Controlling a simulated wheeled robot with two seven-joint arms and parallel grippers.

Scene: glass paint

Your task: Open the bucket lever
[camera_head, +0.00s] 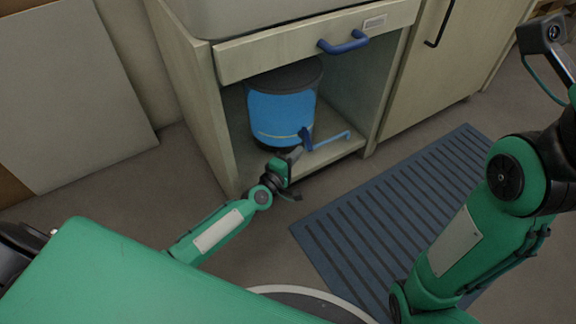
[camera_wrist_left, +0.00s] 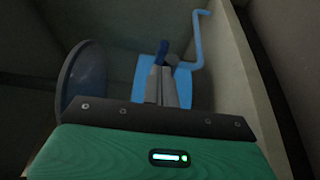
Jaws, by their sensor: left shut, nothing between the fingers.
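The blue bucket (camera_head: 280,112) with a dark lid stands in the open cabinet bay. My left gripper (camera_head: 296,153) is shut and empty, right by the lever. I cannot tell whether it touches it. My right gripper is outside the view.
The cabinet's side panel (camera_head: 192,100) stands close left of the bucket. A drawer with a blue handle (camera_head: 343,43) is above the bay. A blue ribbed mat (camera_head: 385,212) lies on the floor in front. A board (camera_head: 75,90) leans at the left.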

